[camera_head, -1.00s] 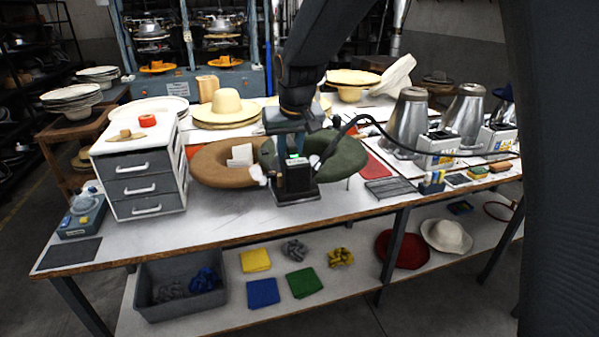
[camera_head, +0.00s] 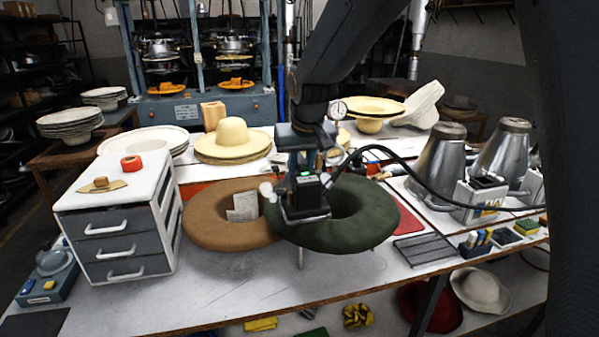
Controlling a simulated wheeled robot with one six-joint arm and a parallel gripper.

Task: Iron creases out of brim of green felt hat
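The dark green felt hat (camera_head: 365,229) lies brim-up on the worktable, a broad ring around a hollow centre. My gripper (camera_head: 297,166) is above the left part of its brim, closed around the upper part of a small black iron (camera_head: 307,192). The iron has a flat base plate and a black cord running off to the right. The plate overlaps the left of the brim in the picture; I cannot tell whether it touches the felt. The iron and my arm hide part of the brim. I cannot make out creases at this size.
A brown hat (camera_head: 214,233) with a pale card adjoins the green hat on the left. A drawer unit (camera_head: 122,247) stands further left. Metal cones (camera_head: 438,163), a wire rack (camera_head: 424,248) and small boxes are at right. The table's front middle (camera_head: 240,289) is clear.

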